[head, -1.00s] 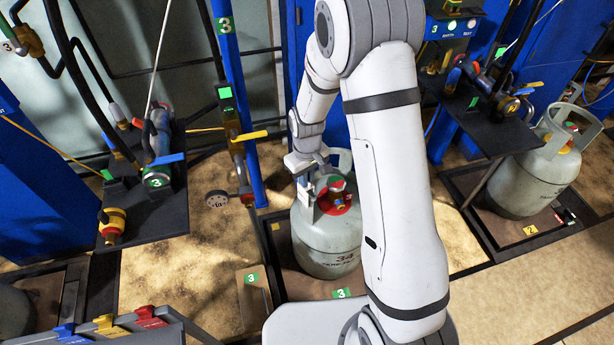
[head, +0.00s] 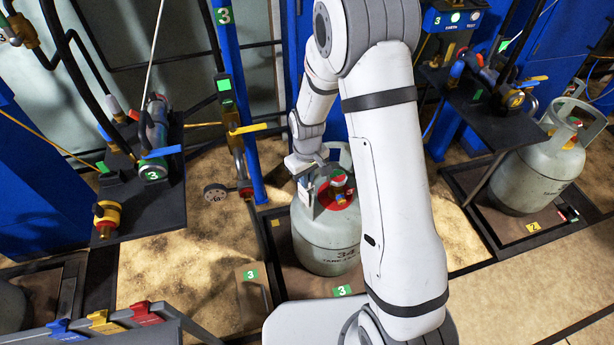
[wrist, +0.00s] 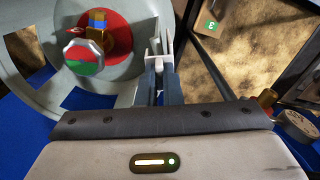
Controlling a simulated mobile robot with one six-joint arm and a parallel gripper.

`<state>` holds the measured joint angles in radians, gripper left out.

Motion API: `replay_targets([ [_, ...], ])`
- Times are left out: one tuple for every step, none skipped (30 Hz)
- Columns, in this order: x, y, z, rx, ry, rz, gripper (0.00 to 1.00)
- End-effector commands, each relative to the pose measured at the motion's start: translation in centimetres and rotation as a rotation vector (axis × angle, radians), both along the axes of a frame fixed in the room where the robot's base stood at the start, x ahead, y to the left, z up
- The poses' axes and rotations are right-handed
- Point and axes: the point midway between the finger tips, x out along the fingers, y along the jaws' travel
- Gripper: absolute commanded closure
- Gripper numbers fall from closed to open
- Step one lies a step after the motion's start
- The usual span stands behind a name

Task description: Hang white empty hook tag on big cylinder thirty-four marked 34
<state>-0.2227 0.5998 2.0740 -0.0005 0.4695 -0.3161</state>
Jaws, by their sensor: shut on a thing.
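The big grey cylinder (head: 322,248) marked 34 stands upright on the floor bay behind my arm. Its top has a red disc, a valve with a red and green cap and a pale collar, also seen in the wrist view (wrist: 118,85). My gripper (wrist: 158,72) is shut on the white hook tag (wrist: 157,48), whose forked end points away from me. The tag is beside the collar rim, right of the valve; I cannot tell whether it touches the rim. In the head view my gripper (head: 306,180) and the tag (head: 308,200) are at the cylinder's upper left.
A rack (head: 110,330) with blue, yellow and red tags stands at lower left. A black shelf (head: 140,215) with fittings is at left. A blue post (head: 238,90) with a yellow lever rises beside the cylinder. Another grey cylinder (head: 535,180) stands at right.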

Motion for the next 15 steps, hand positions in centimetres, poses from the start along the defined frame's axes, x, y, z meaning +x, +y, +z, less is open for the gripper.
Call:
replay_targets([
  [-0.05, 0.05, -0.2, 0.0, 0.001, 0.001, 1.0],
  [-0.05, 0.05, -0.24, 0.0, 0.001, 0.001, 1.0],
  [-0.05, 0.05, -0.25, 0.0, 0.001, 0.001, 1.0],
  [-0.05, 0.06, -0.25, 0.0, 0.001, 0.001, 1.0],
  [-0.04, 0.07, -0.24, 0.001, 0.001, 0.001, 1.0],
  [-0.05, 0.08, -0.21, 0.001, 0.001, 0.001, 1.0],
  [-0.05, 0.08, -0.19, 0.001, 0.001, 0.001, 1.0],
  [-0.05, 0.08, -0.18, 0.001, 0.001, 0.001, 1.0],
  [-0.04, 0.08, -0.16, 0.001, 0.001, 0.001, 1.0],
  [-0.04, 0.08, -0.15, 0.001, 0.001, 0.001, 1.0],
  [-0.04, 0.09, -0.15, 0.001, 0.001, 0.001, 0.92],
  [-0.03, 0.09, -0.14, 0.001, 0.001, 0.001, 0.89],
  [-0.03, 0.09, -0.13, 0.0, 0.0, 0.001, 0.86],
  [-0.02, 0.09, -0.12, 0.0, 0.0, 0.001, 0.84],
  [-0.02, 0.08, -0.11, 0.001, -0.001, 0.001, 0.8],
])
